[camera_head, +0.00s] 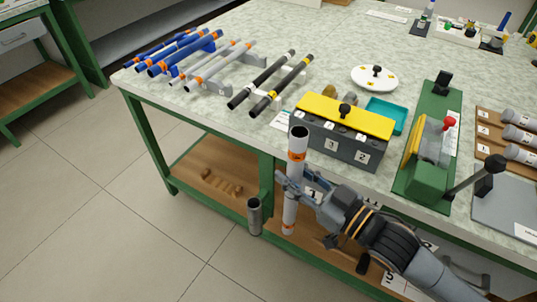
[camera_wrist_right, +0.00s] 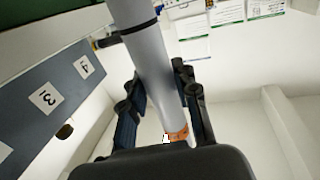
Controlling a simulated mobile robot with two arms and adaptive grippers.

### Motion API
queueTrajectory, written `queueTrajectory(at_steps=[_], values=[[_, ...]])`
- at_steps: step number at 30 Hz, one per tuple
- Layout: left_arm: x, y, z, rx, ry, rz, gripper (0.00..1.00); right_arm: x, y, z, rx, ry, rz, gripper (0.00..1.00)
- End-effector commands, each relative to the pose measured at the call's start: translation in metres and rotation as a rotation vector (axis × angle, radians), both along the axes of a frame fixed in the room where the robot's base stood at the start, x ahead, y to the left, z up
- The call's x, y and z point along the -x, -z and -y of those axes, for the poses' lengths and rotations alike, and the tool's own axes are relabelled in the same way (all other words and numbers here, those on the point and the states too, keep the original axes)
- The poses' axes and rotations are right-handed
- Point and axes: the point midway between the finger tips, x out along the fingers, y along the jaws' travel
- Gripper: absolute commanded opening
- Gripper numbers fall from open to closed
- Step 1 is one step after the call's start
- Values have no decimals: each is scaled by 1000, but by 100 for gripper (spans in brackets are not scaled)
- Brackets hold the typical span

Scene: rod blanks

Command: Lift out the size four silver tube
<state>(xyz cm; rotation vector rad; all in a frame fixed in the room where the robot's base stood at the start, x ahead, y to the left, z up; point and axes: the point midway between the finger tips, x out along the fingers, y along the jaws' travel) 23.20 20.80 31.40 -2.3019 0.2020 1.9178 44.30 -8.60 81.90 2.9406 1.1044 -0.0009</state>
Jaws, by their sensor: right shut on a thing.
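The silver tube (camera_head: 291,212) stands nearly upright in front of the table's front edge. It has orange bands near both ends and a dark open top. My right gripper (camera_head: 290,184) is shut around its middle. In the right wrist view the same silver tube (camera_wrist_right: 150,60) runs between the fingers of my right gripper (camera_wrist_right: 160,100), with an orange band and a small white label close to the palm. The tube's lower end shows below the gripper; I cannot tell whether it touches anything. My left gripper is out of view.
A dark grey block with a yellow top (camera_head: 345,113) and number labels stands on the table close behind the tube. A grey cylinder (camera_head: 254,217) stands low beside it. Blue, silver and black rods lie on racks at the left. A green lever fixture (camera_head: 428,150) is at the right.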

Motion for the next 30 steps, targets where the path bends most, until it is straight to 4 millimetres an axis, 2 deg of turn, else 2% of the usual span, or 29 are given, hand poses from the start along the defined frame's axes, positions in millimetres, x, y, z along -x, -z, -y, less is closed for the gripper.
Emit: queueTrajectory(at_steps=[4, 10, 15, 18, 30], values=[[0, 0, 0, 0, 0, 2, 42, 21, 1, 17, 1, -1, -3, 12], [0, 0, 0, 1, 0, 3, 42, 34, 0, 29, 0, 1, -1, 12], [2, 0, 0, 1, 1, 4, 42, 37, -3, 33, -2, 0, 1, 12], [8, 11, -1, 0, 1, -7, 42, 38, -5, 33, -1, 0, 2, 12], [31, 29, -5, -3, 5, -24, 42, 37, -12, 33, -1, 0, 2, 12]])
